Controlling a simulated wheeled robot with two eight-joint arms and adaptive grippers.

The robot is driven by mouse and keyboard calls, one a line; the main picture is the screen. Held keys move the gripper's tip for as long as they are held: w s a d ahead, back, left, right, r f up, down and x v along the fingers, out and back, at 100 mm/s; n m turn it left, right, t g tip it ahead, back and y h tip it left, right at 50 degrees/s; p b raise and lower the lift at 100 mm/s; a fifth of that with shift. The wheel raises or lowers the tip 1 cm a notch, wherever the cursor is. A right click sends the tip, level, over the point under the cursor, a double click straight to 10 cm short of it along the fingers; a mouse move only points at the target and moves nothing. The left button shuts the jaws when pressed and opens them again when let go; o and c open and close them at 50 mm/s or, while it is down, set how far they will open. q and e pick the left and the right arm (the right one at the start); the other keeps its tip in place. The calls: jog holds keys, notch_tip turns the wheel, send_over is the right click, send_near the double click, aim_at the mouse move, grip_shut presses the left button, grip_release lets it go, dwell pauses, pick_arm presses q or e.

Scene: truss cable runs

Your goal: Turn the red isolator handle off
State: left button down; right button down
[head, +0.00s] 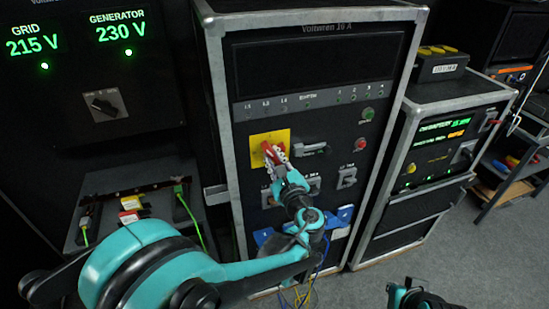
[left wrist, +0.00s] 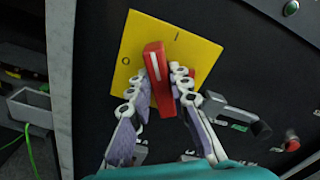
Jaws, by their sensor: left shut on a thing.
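The red isolator handle (head: 268,151) sits on a yellow plate (head: 284,136) on the front of the tall middle cabinet. In the left wrist view the handle (left wrist: 158,66) has a white stripe, and the yellow plate (left wrist: 196,52) carries an I mark at upper right and an O mark at left. The handle's outer end lies between the two marks. My left gripper (head: 275,156) is shut on the handle, with its fingers (left wrist: 160,88) on both sides of it. Part of my right gripper (head: 410,295) shows at the bottom edge; its jaws are unclear.
A black lever switch (head: 316,150) and a red button (head: 360,145) are right of the plate. Blue connectors (head: 344,214) and loose cables are below. A dark panel with a rotary knob (head: 104,104) and GRID and GENERATOR displays stands left. Grey floor is open at lower right.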

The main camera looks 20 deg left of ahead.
pick_arm(q)
jog(key=n, duration=0.5)
jog(key=shift+a+f+n, duration=0.15)
jog(key=shift+n, duration=0.15)
jog(key=n, duration=0.3)
jog(key=n+b, duration=0.1)
jog(key=n, duration=0.1)
jog(key=shift+s+f+n, duration=0.1)
jog(key=shift+f+n, duration=0.15)
jog(key=shift+n, duration=0.05)
jog(key=c, duration=1.4)
grip_release()
jog(key=v, duration=1.2)
